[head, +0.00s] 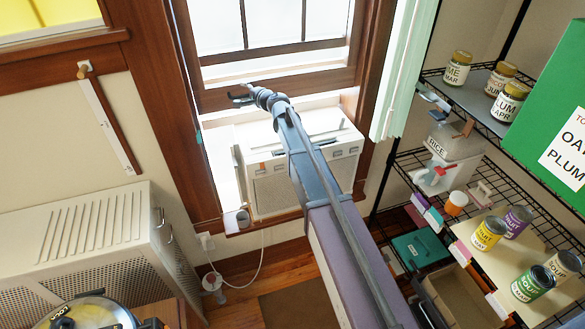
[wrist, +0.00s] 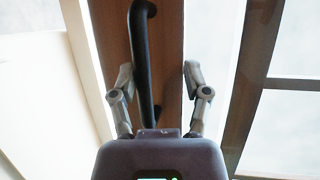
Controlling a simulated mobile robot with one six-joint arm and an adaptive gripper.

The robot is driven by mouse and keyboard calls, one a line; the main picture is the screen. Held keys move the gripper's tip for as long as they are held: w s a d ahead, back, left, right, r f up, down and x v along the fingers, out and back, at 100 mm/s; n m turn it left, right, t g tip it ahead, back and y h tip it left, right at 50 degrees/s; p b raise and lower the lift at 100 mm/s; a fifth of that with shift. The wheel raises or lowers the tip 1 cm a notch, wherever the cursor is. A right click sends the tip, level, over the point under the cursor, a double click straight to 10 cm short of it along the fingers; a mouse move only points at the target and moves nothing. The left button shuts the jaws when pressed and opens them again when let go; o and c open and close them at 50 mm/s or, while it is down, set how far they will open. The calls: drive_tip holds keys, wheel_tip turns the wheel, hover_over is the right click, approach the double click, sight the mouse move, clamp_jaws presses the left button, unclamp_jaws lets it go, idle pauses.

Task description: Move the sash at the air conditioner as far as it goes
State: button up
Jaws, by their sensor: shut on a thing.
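The window sash (head: 330,82) has a wide brown wooden bottom rail and stands above the white air conditioner (head: 340,148) in the window frame. The rail (wrist: 108,40) runs up the middle of the wrist view, with a curved black handle (wrist: 143,50) on it. My gripper (head: 246,97) is at the left part of the rail in the head view. In the wrist view my gripper (wrist: 159,72) has its fingers on either side of the handle and is shut on it. The exact finger contact is hard to see.
A green curtain (head: 405,70) hangs right of the window. Wire shelves (head: 440,165) with jars and cans stand farther right, near a large green box (head: 560,100). A beige perforated cabinet (head: 95,230) is at left.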

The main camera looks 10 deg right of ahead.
drive_tip(key=p+v, duration=0.2)
drive_tip(key=v, duration=1.2)
drive_tip(key=s+d+f+n+g+h+b, duration=0.2)
drive_tip(key=s+d+f+n+g, duration=0.1)
drive_tip(key=s+f, duration=0.5)
drive_tip(key=s+d+f+n+g+h+b, duration=0.2)
drive_tip(key=s+f+n+g, duration=0.3)
drive_tip(key=s+f, duration=0.3)
drive_tip(key=shift+s+d+n+g, duration=0.3)
drive_tip(key=shift+s+d+n, duration=0.1)
drive_tip(key=shift+n, duration=0.2)
drive_tip(key=w+a+r+m+t+y+p, duration=0.1)
drive_tip(key=w+a+r+m+t+y, duration=0.1)
drive_tip(key=w+r, duration=0.5)
drive_tip(key=w+a+r+m+t+y+p, duration=0.1)
drive_tip(key=w+a+r+m+t, duration=0.3)
drive_tip(key=w, duration=0.6)
wheel_tip(320, 180, up, 4)
drive_tip(key=m+t+y, duration=0.1)
drive_tip(key=m+t, duration=0.1)
drive_tip(key=m, duration=0.1)
drive_tip(key=shift+t+p, duration=0.3)
drive_tip(key=shift+p, duration=0.1)
drive_tip(key=shift+w+f, duration=0.15)
drive_tip(key=shift+f, duration=0.05)
